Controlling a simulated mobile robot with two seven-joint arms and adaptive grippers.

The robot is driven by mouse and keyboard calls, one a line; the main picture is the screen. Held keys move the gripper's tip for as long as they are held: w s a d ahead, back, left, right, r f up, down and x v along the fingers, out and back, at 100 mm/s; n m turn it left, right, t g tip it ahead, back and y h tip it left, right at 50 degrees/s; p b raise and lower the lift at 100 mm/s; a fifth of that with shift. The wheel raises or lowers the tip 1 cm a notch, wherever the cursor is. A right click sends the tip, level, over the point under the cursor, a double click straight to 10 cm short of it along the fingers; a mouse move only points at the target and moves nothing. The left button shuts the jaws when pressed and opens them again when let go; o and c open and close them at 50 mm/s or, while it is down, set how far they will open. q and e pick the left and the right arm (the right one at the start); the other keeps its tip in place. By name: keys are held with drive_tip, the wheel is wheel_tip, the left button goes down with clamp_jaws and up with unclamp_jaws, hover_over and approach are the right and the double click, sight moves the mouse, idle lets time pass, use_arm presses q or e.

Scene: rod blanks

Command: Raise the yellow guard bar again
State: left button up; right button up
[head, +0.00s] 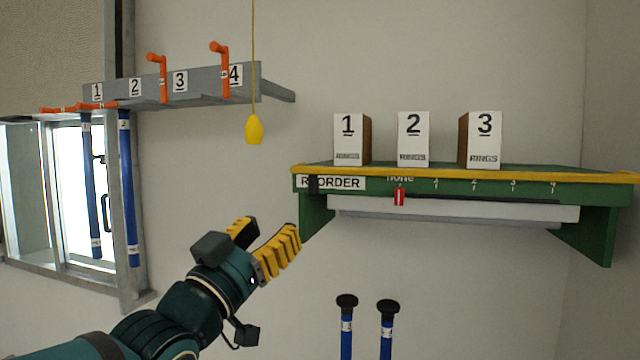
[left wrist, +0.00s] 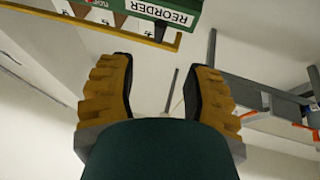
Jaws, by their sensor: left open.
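The yellow guard bar (head: 440,175) runs level along the front top edge of the green shelf (head: 590,226), in front of the feet of the boxes. In the left wrist view, part of the bar (left wrist: 90,24) crosses the top left, near the REORDER label. My left gripper (head: 268,232) is open and empty, to the lower left of the bar's left end and apart from it. Its two yellow fingers show spread with nothing between them in the left wrist view (left wrist: 163,75). My right gripper is in neither view.
Boxes 1 (head: 348,140), 2 (head: 413,140) and 3 (head: 485,140) stand on the shelf. A red marker (head: 399,197) sits on its front scale. A yellow pull (head: 254,130) hangs on a cord near a grey numbered rack (head: 208,82). Two black-capped blue rods (head: 387,330) stand below.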

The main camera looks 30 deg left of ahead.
sight(310, 190)
use_arm(q)
drive_tip(key=p+x, duration=0.2)
drive_tip(key=x, duration=1.1)
drive_tip(key=shift+w+p, duration=0.2)
drive_tip(key=shift+p, duration=0.15)
drive_tip(key=shift+c, duration=0.4)
clamp_jaws()
